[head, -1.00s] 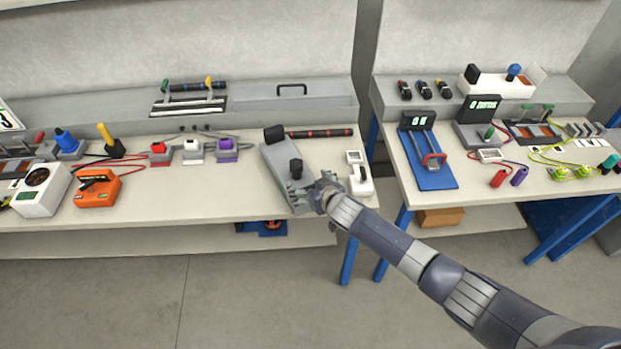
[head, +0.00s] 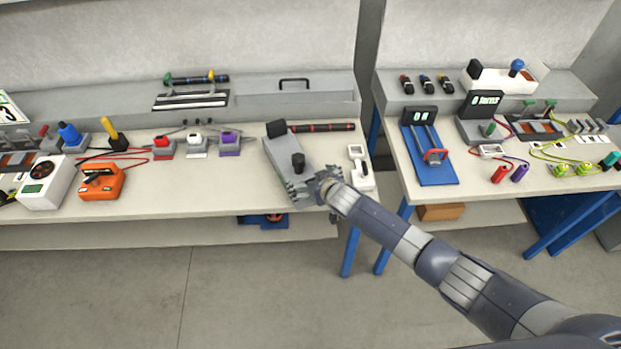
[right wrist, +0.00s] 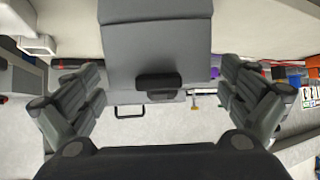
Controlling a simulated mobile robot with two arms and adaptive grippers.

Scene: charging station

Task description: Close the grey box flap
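A long grey box (head: 255,108) runs along the back of the left table. A panel with a black loop handle (head: 293,82) is set at its right part, and I cannot tell how far this flap is open. The handle also shows in the right wrist view (right wrist: 130,112). My right gripper (head: 305,188) is at the near end of a sloped grey device (head: 284,160), well in front of the handle. In the right wrist view its fingers (right wrist: 158,95) are spread wide with nothing gripped. Whether they touch the device is unclear. My left gripper is out of view.
The device carries a black knob (head: 298,160) and a black block (head: 276,129). A dark rod with red bands (head: 322,127) lies behind it, and a small white device (head: 360,170) stands right. An orange box (head: 102,183) is at left. A gap separates the two tables.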

